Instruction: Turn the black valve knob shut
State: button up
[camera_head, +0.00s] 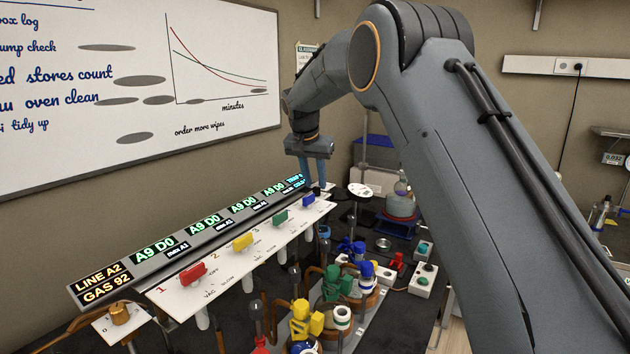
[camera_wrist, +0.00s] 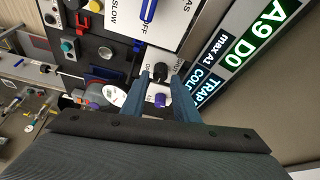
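The black valve knob (camera_wrist: 160,70) sits on a small white plate just past the end of the long valve panel. In the wrist view it shows around the gap between my fingertips. My gripper (camera_wrist: 166,77) is open, with one finger to each side of that gap. I cannot tell whether a finger touches the knob. A purple knob (camera_wrist: 160,100) shows nearer, between the fingers. In the head view my gripper (camera_head: 318,183) points down at the far end of the panel, and the knob is hard to make out there.
The white valve panel (camera_head: 222,270) carries red (camera_head: 193,272), yellow (camera_head: 242,241), green (camera_head: 280,218) and blue (camera_head: 308,201) handles. A lit display strip (camera_head: 205,233) runs behind it. Glassware and coloured fittings (camera_head: 335,285) crowd the bench in front.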

jog(key=shift+x, duration=1)
jog(key=shift+c, duration=0.2)
grip_shut()
